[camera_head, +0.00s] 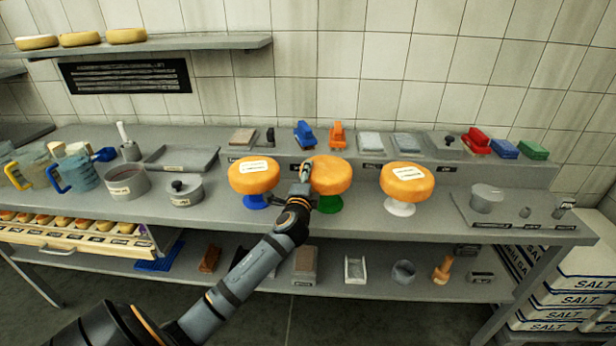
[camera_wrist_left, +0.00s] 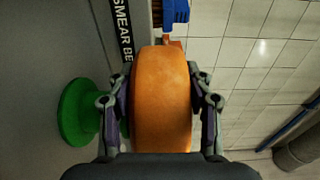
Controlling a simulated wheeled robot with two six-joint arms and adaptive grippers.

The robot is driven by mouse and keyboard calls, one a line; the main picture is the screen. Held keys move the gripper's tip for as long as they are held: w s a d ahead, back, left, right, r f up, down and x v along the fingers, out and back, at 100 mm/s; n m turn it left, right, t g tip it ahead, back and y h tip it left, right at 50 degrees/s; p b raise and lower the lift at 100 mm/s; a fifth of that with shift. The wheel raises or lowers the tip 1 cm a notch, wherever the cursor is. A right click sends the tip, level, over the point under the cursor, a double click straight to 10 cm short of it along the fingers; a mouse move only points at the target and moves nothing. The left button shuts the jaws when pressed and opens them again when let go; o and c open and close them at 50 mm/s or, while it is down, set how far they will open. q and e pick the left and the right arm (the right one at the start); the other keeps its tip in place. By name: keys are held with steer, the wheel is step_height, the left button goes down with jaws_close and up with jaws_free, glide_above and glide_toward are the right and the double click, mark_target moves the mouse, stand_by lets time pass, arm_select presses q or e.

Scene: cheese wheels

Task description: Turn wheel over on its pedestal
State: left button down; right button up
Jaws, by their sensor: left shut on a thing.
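Three orange cheese wheels are in a row on the bench in the head view. The middle wheel (camera_head: 333,174) is over a green pedestal (camera_head: 329,206), with no label visible on its top. My left gripper (camera_head: 306,178) is at its left side. In the left wrist view the fingers (camera_wrist_left: 160,110) are shut on the wheel (camera_wrist_left: 162,95), one on each flat face. My right gripper is not in view.
Labelled wheels stand at left (camera_head: 254,178) on a blue pedestal (camera_head: 255,202) and at right (camera_head: 407,182) on a white pedestal (camera_head: 400,209), close to the middle one. Brushes (camera_head: 305,134) and blocks line the raised back ledge. A lidded pot (camera_head: 185,192) stands left.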

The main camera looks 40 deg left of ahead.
arm_select(q)
steer(key=shift+d+f, duration=0.1)
steer(key=shift+f, duration=0.05)
steer(key=shift+f, duration=0.25)
stand_by(0.5)
steer(key=c, duration=0.5)
jaws_free()
steer(key=shift+o, duration=0.2)
steer(key=shift+s+f+b, duration=0.1)
steer(key=shift+f+b, duration=0.2)
steer(key=v, duration=1.2)
steer(key=shift+r, duration=0.2)
